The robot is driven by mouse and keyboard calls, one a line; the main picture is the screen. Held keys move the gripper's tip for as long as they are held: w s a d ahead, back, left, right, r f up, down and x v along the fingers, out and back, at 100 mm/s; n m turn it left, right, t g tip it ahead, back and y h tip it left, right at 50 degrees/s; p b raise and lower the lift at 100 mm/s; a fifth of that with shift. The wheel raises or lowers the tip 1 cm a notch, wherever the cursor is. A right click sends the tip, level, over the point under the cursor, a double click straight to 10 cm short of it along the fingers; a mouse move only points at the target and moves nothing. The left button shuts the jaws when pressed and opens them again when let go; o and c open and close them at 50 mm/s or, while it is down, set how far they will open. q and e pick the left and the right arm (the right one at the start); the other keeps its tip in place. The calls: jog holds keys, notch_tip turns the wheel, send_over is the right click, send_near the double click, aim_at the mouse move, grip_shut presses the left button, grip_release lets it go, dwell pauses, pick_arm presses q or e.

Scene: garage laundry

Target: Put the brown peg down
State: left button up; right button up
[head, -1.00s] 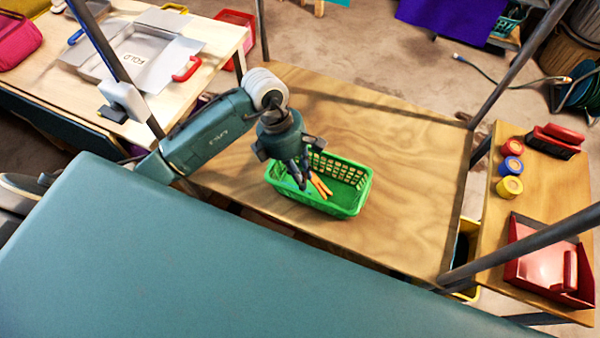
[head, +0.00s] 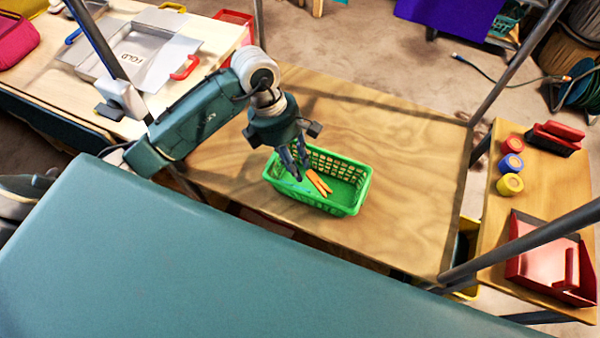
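A green plastic basket (head: 345,208) with mesh walls stands on the wooden tabletop. Orange-brown pegs (head: 319,184) lie in it, close together and slanted, near its middle. My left gripper (head: 301,174) points down into the basket's left part, its dark fingers just beside the upper ends of the pegs. The fingers are small and dark, so I cannot tell whether they are shut or touch a peg. My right gripper is out of view.
The wooden tabletop (head: 410,170) is bare around the basket. Metal posts rise at its corners. On the right, a narrow shelf holds coloured rolls (head: 511,164) and a red dustpan (head: 545,262). A table with a folding board (head: 145,55) stands at upper left.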

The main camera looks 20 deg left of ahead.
pick_arm(q)
jog(key=b+v, duration=0.1)
jog(key=v, duration=0.7)
jog(key=shift+r+b, duration=0.2)
jog(key=shift+b, duration=0.1)
jog(key=shift+f, duration=0.1)
